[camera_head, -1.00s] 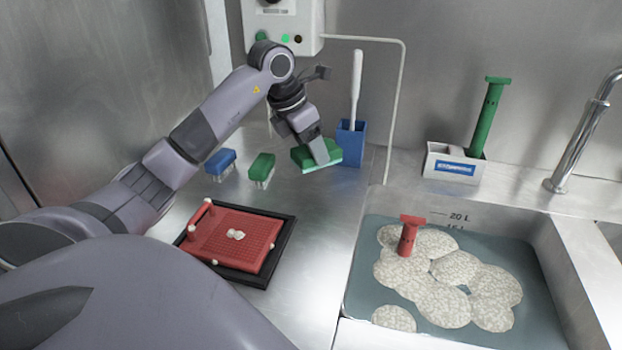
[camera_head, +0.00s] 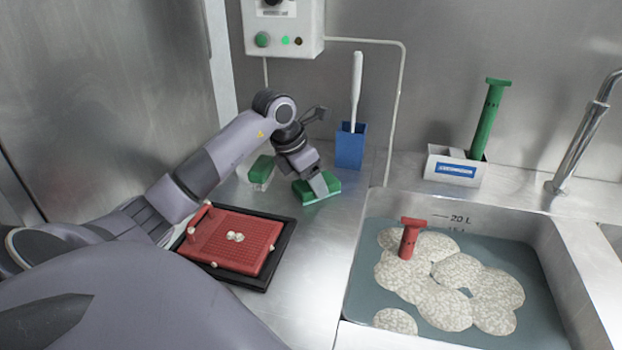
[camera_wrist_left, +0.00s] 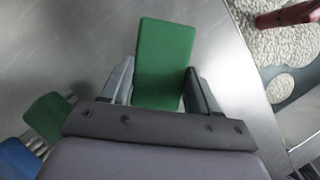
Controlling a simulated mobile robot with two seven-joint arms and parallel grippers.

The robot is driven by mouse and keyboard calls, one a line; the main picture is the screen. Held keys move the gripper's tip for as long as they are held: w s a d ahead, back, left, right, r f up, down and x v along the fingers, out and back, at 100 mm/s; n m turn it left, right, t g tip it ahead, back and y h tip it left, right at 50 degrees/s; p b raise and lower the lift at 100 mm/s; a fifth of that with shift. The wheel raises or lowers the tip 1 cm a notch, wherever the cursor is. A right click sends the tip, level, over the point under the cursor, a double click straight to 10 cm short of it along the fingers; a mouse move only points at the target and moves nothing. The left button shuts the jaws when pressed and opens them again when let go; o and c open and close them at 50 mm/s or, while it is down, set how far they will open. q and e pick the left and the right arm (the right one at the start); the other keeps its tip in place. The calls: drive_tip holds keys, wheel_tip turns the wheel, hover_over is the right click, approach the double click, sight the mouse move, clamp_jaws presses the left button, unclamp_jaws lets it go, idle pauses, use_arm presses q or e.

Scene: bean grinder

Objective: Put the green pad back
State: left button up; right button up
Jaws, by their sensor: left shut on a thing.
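My left gripper (camera_head: 311,185) is shut on the green pad (camera_head: 324,187), close to the steel counter; I cannot tell whether the pad touches it. In the left wrist view the pad (camera_wrist_left: 163,62) lies between the two fingers (camera_wrist_left: 160,85), its flat green top reaching out past them. A second green block (camera_head: 262,171), a brush with bristles below, stands on the counter to the left, partly behind my arm. It also shows at the lower left of the left wrist view (camera_wrist_left: 48,117). My right gripper is not in view.
A red perforated tray (camera_head: 236,241) with small white lumps sits on a black base at the left. A blue holder (camera_head: 350,146) with a white-handled tool stands behind the pad. The sink (camera_head: 450,225) with pale discs and a red-handled tool is to the right. Counter in front of the pad is clear.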

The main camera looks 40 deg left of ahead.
use_arm(q)
drive_tip(key=o, duration=1)
drive_tip(key=shift+r, duration=0.1)
drive_tip(key=shift+r, duration=0.3)
drive_tip(key=v, duration=1.1)
drive_tip(key=shift+s+r+p, duration=0.2)
drive_tip(key=shift+r+p, duration=0.05)
drive_tip(key=shift+p, duration=0.05)
